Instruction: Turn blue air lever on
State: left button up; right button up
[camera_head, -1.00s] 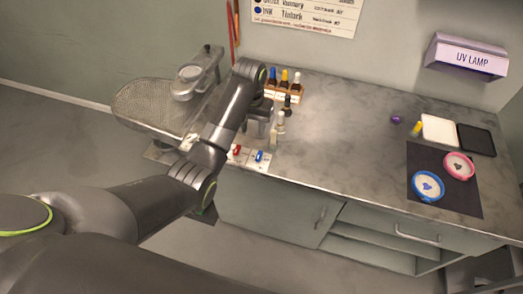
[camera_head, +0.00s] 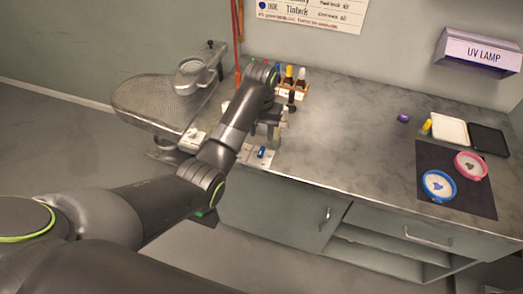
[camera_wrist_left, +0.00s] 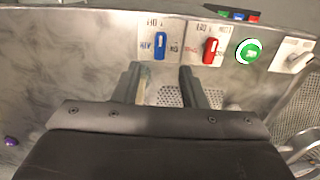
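The blue lever (camera_head: 262,152) stands on a white plate (camera_head: 254,160) at the bench's front edge, right of my left forearm. It also shows in the left wrist view (camera_wrist_left: 160,45), on a labelled plate. My left gripper (camera_head: 271,130) is over the bench behind the lever in the head view. In the left wrist view the gripper (camera_wrist_left: 160,82) has its two fingers apart with nothing between them. The blue lever lies just beyond the fingertips, roughly in line with the gap. The right gripper is not in view.
A red lever (camera_wrist_left: 210,50), a green button (camera_wrist_left: 249,50) and a pale knob (camera_wrist_left: 298,62) sit beside the blue lever. Bottles in a wooden rack (camera_head: 295,90) stand close behind the gripper. A perforated board (camera_head: 150,101) is at left. The bench middle is clear.

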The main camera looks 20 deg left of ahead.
aim_at(261, 151)
pick_arm(q)
notch_tip(261, 151, down, 8)
jog(key=shift+r+p, duration=0.1)
jog(key=shift+p, duration=0.2)
grip_shut()
